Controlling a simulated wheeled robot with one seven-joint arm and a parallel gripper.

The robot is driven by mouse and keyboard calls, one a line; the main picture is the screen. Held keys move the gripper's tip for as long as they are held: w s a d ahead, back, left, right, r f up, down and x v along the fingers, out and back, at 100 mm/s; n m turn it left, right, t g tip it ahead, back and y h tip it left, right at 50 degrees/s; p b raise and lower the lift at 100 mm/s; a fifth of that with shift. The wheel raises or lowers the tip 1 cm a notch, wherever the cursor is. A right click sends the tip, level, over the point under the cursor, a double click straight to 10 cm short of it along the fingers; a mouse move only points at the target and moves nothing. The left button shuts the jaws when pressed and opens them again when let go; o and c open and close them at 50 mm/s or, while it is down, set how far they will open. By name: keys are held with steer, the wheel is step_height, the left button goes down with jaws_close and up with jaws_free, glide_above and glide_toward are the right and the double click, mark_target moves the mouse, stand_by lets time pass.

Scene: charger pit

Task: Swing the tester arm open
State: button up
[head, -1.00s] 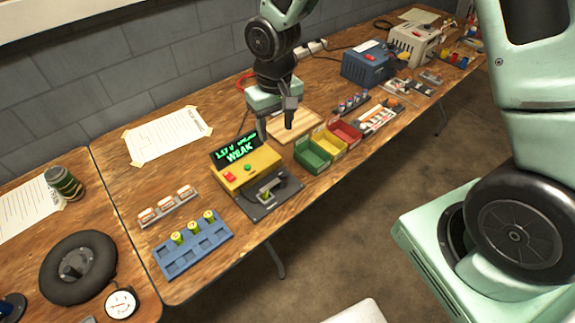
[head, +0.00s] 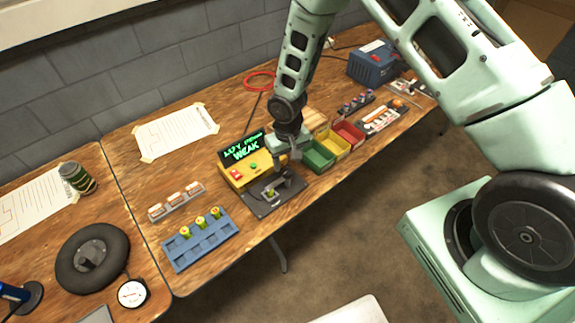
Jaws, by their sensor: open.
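The yellow tester (head: 234,178) stands on the wooden table, its dark screen (head: 243,147) showing "WEAK" in green. In front of it is a dark base plate (head: 262,208) with the small tester arm (head: 284,182) over a green-ended cell (head: 270,193). Whether the arm touches the cell is too small to tell. My gripper (head: 288,166) is open and points down just above and behind the tester arm, at the tester's right side. Its fingers partly overlap the tester and the plate's far edge, and the exact gap to the tester arm is unclear.
Green (head: 318,160), yellow (head: 336,146) and red (head: 350,133) bins stand close to the right of my gripper. A blue rack (head: 203,243) with several cells lies front left, with a grey holder (head: 177,201) behind it. The table's front edge runs close by the plate.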

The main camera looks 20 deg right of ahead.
mark_target(287, 172)
steer(key=shift+f+p, duration=0.35)
steer(key=shift+f, duration=1.75)
jaws_close()
